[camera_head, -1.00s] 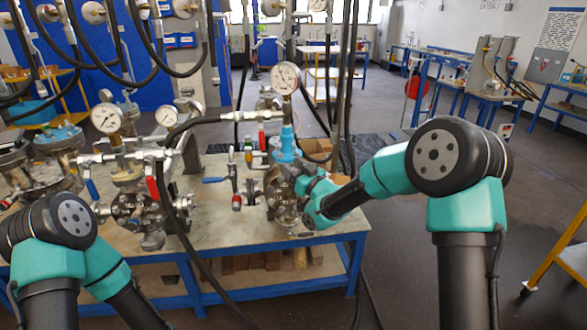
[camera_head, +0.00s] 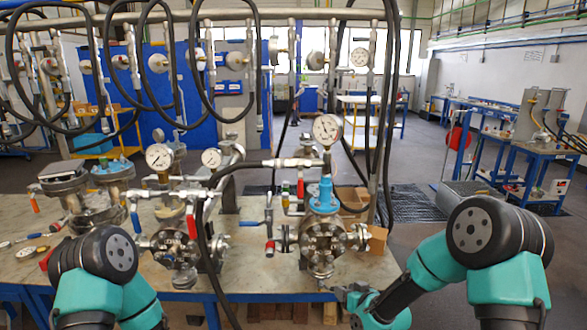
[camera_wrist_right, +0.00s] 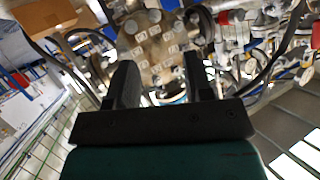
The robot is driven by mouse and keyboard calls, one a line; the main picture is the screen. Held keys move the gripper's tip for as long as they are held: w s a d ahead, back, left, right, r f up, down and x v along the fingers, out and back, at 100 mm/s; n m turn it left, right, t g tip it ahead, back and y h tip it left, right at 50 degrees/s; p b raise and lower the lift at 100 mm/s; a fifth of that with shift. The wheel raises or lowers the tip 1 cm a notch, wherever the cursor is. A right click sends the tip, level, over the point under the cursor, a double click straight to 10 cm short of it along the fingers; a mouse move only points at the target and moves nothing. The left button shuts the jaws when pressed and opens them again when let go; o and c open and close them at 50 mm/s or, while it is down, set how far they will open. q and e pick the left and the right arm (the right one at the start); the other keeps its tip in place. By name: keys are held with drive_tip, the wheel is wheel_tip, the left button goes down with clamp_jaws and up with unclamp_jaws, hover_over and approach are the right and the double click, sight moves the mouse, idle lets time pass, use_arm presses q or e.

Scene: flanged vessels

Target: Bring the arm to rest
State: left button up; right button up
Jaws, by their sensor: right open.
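My right gripper (camera_head: 350,296) is low in front of the bench, at the lower right of the right-hand flanged vessel (camera_head: 322,248). In the right wrist view its two dark fingers (camera_wrist_right: 161,72) are spread apart with nothing held between them. The vessel's round bolted face (camera_wrist_right: 158,45) shows beyond the fingertips, apart from them. The vessel has a blue neck (camera_head: 324,195) and a dial gauge (camera_head: 327,129) on top. My left arm comes in at the lower left, and its gripper is outside the frame.
Another flanged vessel (camera_head: 176,258) with gauges stands left on the metal bench (camera_head: 262,268). Black hoses hang over the bench from an overhead pipe. A cardboard box (camera_head: 352,197) sits behind the right-hand vessel. Open floor (camera_head: 425,225) lies to the right.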

drive_tip(key=s+d+f+m+g+h, duration=0.1)
drive_tip(key=s+d+f+g, duration=0.15)
drive_tip(key=s+f, duration=0.45)
drive_tip(key=s+d+f+m+g+h, duration=0.1)
drive_tip(key=s+f+m+g, duration=0.15)
drive_tip(key=s+f, duration=0.55)
drive_tip(key=s+d+f+g, duration=0.1)
drive_tip(key=s+f+g, duration=0.1)
drive_tip(key=s, duration=0.5)
drive_tip(key=s+d+f+m+g, duration=0.1)
drive_tip(key=s+f+g, duration=0.2)
drive_tip(key=s, duration=0.5)
drive_tip(key=shift+s+f+g+h, duration=0.3)
drive_tip(key=shift+f+g, duration=0.05)
drive_tip(key=shift+g, duration=0.35)
